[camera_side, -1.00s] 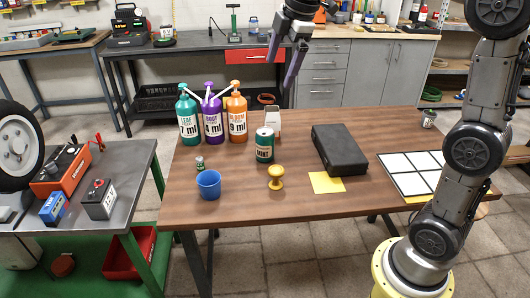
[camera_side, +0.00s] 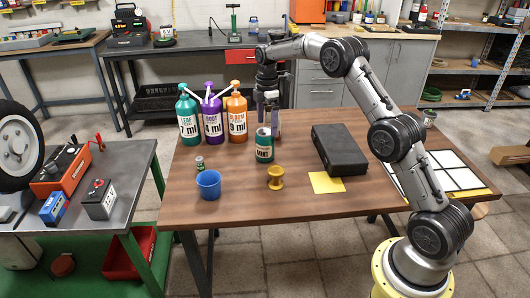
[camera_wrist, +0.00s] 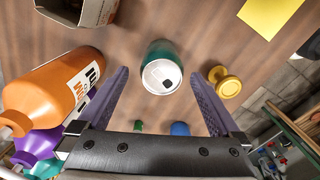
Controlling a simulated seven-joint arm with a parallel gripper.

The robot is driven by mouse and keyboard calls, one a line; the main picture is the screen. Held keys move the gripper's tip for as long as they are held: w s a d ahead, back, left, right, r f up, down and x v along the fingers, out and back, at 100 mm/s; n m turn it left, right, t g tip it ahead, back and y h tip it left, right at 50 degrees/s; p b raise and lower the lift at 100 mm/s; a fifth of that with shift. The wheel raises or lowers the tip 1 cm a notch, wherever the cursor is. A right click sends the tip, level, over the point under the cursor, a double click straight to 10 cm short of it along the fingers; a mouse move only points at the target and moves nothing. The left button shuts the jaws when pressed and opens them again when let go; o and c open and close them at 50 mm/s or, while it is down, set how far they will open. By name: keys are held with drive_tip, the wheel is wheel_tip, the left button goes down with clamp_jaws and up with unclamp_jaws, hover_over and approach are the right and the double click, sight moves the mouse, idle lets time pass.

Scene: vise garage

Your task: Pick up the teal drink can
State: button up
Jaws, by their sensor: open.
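The teal drink can (camera_side: 264,147) with a "MINT" label stands upright on the wooden table. In the wrist view, the can (camera_wrist: 161,68) is seen from above, its pale top facing the camera, between and a little beyond the two finger tips. My gripper (camera_side: 266,108) points down just behind the can in the side view, its purple fingers partly beside the can's upper part. In the wrist view my gripper (camera_wrist: 158,82) is open with nothing between its pads; I cannot tell whether a finger touches the can.
Three pump bottles, teal (camera_side: 188,119), purple (camera_side: 211,119) and orange (camera_side: 236,117), stand left. A yellow knob-like piece (camera_side: 275,177), blue cup (camera_side: 208,184) and small green-topped bottle (camera_side: 199,164) are in front. A black case (camera_side: 340,150) and yellow note (camera_side: 326,182) lie right.

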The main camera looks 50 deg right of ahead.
sight(265, 149)
wheel_tip(265, 149, down, 6)
drive_tip(key=shift+a+r, duration=0.1)
drive_tip(key=f, duration=0.2)
drive_tip(key=a+f, duration=0.1)
drive_tip(key=f, duration=0.1)
drive_tip(key=shift+d+f, duration=0.1)
drive_tip(key=shift+f, duration=0.5)
drive_tip(key=shift+c, duration=0.3)
drive_tip(key=c, duration=1.1)
drive_tip(key=shift+r, duration=0.1)
